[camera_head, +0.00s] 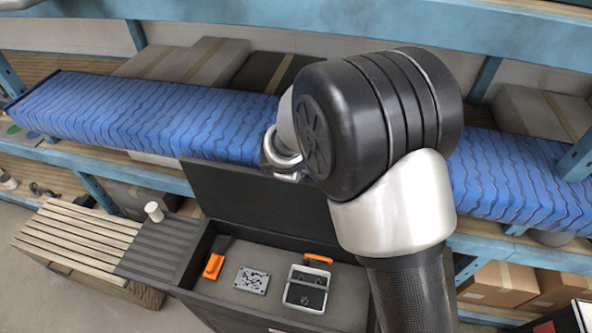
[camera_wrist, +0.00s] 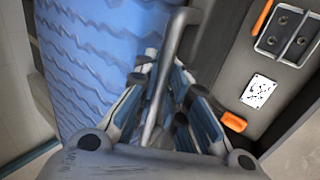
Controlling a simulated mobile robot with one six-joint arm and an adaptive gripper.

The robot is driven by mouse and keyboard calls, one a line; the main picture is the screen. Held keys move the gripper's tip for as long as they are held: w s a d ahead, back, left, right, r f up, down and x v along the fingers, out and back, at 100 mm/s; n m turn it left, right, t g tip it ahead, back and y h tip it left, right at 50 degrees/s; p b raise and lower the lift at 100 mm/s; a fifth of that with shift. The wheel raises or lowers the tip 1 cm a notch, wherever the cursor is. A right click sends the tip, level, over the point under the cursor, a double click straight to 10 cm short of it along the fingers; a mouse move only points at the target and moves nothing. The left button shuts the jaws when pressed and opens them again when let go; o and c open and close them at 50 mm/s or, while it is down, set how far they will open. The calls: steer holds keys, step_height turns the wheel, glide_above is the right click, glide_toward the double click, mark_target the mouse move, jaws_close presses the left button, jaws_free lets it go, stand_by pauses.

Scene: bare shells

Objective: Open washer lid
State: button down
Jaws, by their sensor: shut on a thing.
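The washer appears as a dark chest (camera_head: 188,278) with a grey inside, in the lower middle of the head view. Its dark lid (camera_head: 240,197) stands raised along the back edge, partly hidden by my arm. In the wrist view my gripper (camera_wrist: 165,78) is shut on a grey metal bar handle (camera_wrist: 179,38), which runs between the fingers. Where the handle joins the lid is not clear. In the head view my arm hides most of the gripper and the handle.
Inside the chest lie an orange-handled tool (camera_head: 214,264), a patterned plate (camera_head: 252,281) and a metal-framed tray (camera_head: 304,302). A long blue wavy roll (camera_head: 150,115) lies on the shelf behind.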

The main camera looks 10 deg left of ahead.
steer(key=shift+r, duration=0.1)
steer(key=c, duration=1.7)
jaws_free()
steer(key=shift+o, duration=0.2)
steer(key=shift+s, duration=0.1)
steer(key=v, duration=1.2)
